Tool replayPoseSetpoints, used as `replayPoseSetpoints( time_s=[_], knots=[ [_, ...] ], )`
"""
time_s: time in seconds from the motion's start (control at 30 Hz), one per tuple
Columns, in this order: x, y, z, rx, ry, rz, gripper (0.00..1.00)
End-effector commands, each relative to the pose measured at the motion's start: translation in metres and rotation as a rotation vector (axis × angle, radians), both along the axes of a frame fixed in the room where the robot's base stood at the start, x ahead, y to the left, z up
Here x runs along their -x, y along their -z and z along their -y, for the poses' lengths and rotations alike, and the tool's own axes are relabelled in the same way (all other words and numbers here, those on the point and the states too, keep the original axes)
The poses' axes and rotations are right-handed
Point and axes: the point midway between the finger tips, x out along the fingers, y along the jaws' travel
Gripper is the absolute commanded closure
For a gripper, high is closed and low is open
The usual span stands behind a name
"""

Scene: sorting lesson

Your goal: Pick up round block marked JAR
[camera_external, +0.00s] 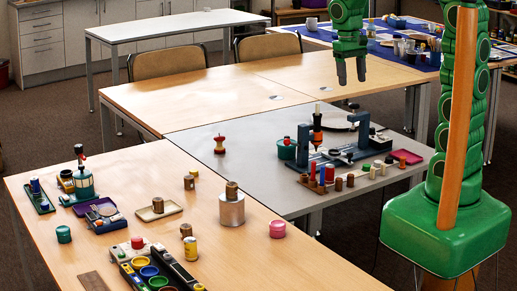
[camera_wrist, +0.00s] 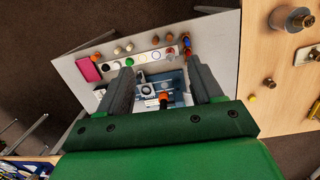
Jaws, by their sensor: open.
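No marking JAR can be read on any block, so I cannot tell which round block it is. Small brown round blocks stand in a row on the grey table, one of them in front (camera_external: 338,184). Other brown round blocks stand on the wooden table: one alone (camera_external: 189,182), one on a cream tray (camera_external: 158,205), one on a metal cylinder (camera_external: 231,190). My gripper (camera_external: 351,80) is open and empty, high above the far side of the tables. In the wrist view the open fingers (camera_wrist: 160,68) frame the blue-grey fixture, with the row of blocks beyond.
A blue-grey fixture (camera_external: 362,133) with an upright orange-and-black tool (camera_external: 317,130) stands on the grey table (camera_external: 262,170). A pink tray (camera_external: 406,156) lies at its right. Pots, tins and trays crowd the near wooden table. The far wooden tabletop (camera_external: 205,98) is clear.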

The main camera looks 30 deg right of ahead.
Motion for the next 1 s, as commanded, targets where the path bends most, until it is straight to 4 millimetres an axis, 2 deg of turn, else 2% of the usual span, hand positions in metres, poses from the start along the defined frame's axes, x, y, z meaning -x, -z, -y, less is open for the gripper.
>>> replayPoseSetpoints(
  time_s=[0.2,0.57,1.0],
  knots=[
    [-0.051,0.007,-0.023,0.009,0.007,0.013,0.34],
    [-0.126,0.028,-0.068,0.018,0.019,0.037,0.34],
    [-0.205,0.071,-0.134,0.021,0.026,0.061,0.34]
  ],
)
